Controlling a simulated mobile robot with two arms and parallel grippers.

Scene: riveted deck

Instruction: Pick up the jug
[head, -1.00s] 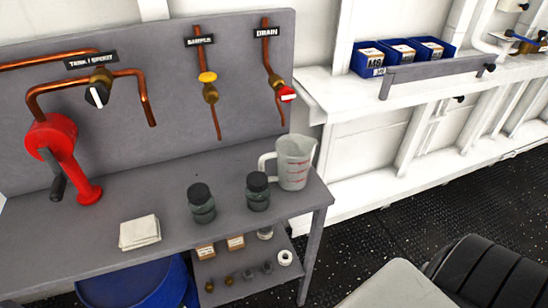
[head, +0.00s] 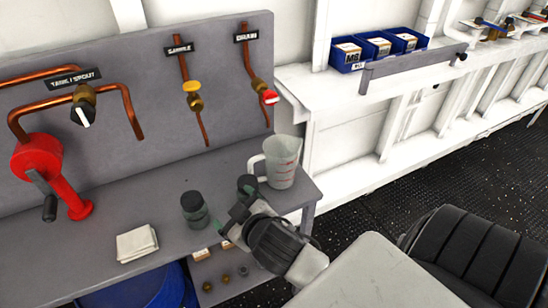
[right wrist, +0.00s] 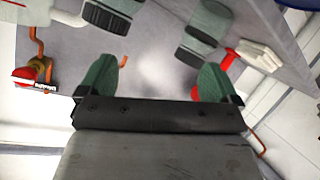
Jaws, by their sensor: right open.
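The jug (head: 282,165) is a translucent grey measuring jug with red marks. It stands upright at the right end of the grey bench, its handle towards the left. My right gripper (head: 233,220) is open and empty, in front of and to the left of the jug, apart from it. In the right wrist view, the open fingers (right wrist: 157,78) have nothing between them, and part of what looks like the jug (right wrist: 25,12) shows at the top left, cut by the edge. My left gripper is not in view.
A dark-lidded jar (head: 194,210) stands left of my right gripper. A second jar (head: 247,182) beside the jug is mostly hidden by the gripper. A folded cloth (head: 137,244) lies on the bench; a red pump (head: 50,170) stands at the left.

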